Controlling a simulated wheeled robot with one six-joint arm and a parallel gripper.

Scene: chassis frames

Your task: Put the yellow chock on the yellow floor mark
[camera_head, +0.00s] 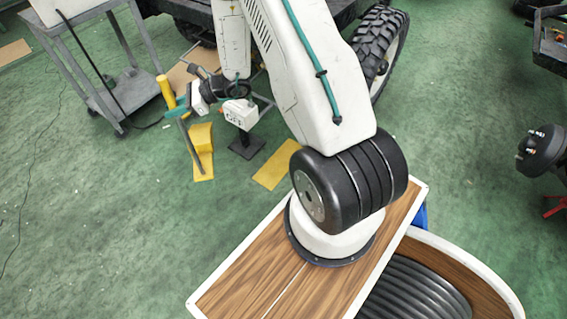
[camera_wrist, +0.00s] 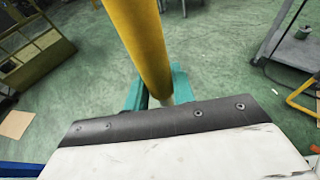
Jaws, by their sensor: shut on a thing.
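My gripper (camera_head: 176,112), with teal fingers, is shut on a long bar with a yellow round handle (camera_head: 165,90). The bar's dark shaft (camera_head: 190,147) slants down toward the floor; whether its tip touches cannot be told. In the wrist view the yellow handle (camera_wrist: 137,40) rises between the teal fingers (camera_wrist: 155,92). The yellow chock (camera_head: 202,136) is on the floor just right of the bar, apart from the fingers. A flat yellow patch (camera_head: 204,168) lies at its near side, and the chock seems to stand on its far end. Another yellow floor mark (camera_head: 274,166) lies bare to the right.
A grey cart (camera_head: 107,98) stands at the left. A small dark plate (camera_head: 246,149) is on the floor between the yellow patches. A vehicle with a large tire (camera_head: 380,45) is behind my arm. Green floor is clear at the lower left.

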